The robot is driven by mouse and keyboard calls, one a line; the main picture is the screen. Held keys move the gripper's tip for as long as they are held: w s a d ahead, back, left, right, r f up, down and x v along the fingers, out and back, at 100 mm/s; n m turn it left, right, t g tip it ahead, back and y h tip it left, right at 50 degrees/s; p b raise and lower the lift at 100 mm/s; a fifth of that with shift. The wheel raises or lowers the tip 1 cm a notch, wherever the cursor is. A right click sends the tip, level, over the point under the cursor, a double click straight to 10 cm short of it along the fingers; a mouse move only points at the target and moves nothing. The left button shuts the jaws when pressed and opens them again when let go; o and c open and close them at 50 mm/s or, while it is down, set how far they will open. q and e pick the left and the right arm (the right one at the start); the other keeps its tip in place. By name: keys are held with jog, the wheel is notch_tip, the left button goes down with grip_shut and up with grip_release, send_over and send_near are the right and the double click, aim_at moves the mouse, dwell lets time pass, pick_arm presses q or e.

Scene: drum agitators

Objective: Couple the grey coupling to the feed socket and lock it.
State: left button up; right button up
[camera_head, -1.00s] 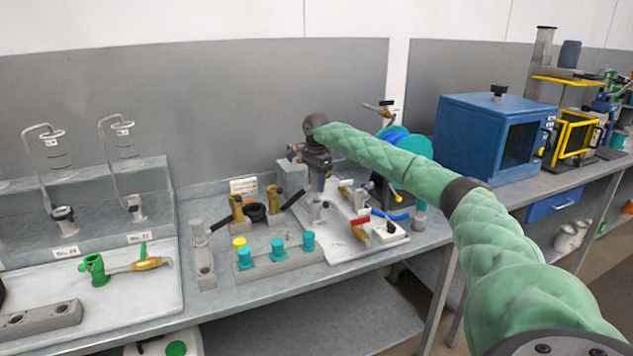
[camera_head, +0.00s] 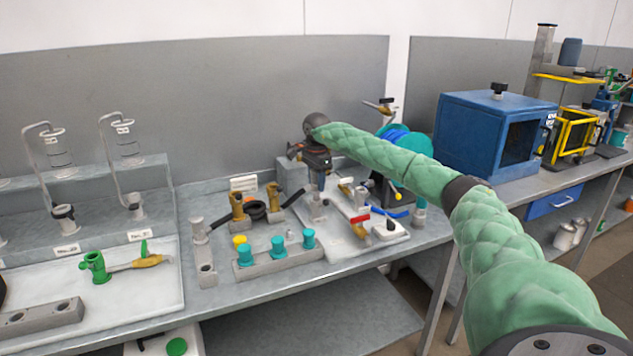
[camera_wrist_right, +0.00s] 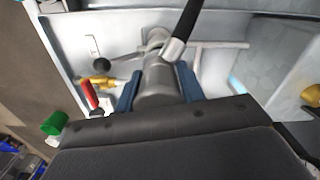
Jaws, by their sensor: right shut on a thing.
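My right gripper (camera_head: 318,188) points down over the white board on the bench in the head view. In the right wrist view its blue fingers (camera_wrist_right: 158,88) are shut on the grey coupling (camera_wrist_right: 157,82), a grey cylinder with a side branch and a black hose. A small grey fitting with a ring (camera_wrist_right: 155,38) is just beyond the coupling and looks like the feed socket. I cannot tell whether the two touch or are mated. The arm and gripper hide part of this in the head view. My left gripper is not in view.
A red-handled valve (camera_head: 360,224) stands on the white board (camera_head: 338,243), right of the gripper. Brass fittings (camera_head: 237,205) and a block with teal caps (camera_head: 277,262) are to the left. A blue box (camera_head: 495,130) stands farther right.

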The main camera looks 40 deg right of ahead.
jog(key=shift+f, duration=0.15)
jog(key=shift+f+b, duration=0.3)
jog(key=shift+f, duration=0.6)
jog(key=shift+f, duration=0.35)
dwell(0.4)
jog(key=o, duration=1.3)
jog(key=shift+c, duration=0.3)
jog(key=shift+r+p, duration=2.65)
jog(key=shift+r, duration=2.35)
